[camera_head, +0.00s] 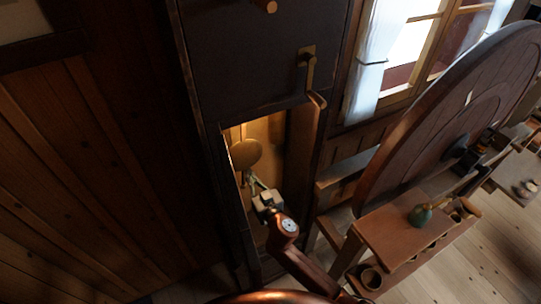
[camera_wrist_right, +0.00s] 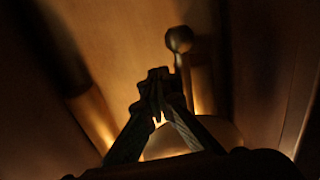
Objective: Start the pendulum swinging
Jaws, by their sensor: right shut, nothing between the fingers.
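The pendulum's round brass bob (camera_head: 246,152) hangs inside the lit opening of a tall dark case (camera_head: 250,60). My right gripper (camera_head: 250,180) reaches into this opening, with its fingertips just below the bob in the head view. In the right wrist view my right gripper (camera_wrist_right: 158,78) is shut and empty. Behind its fingers is a rounded, brightly lit edge that looks like the bob (camera_wrist_right: 222,130), partly hidden. A thin rod with a dark ball end (camera_wrist_right: 179,39) stands above it. Whether the fingers touch the bob I cannot tell. My left gripper is not in view.
The case door (camera_head: 307,145) stands open on the right of the opening. The case walls leave little room around my right gripper.

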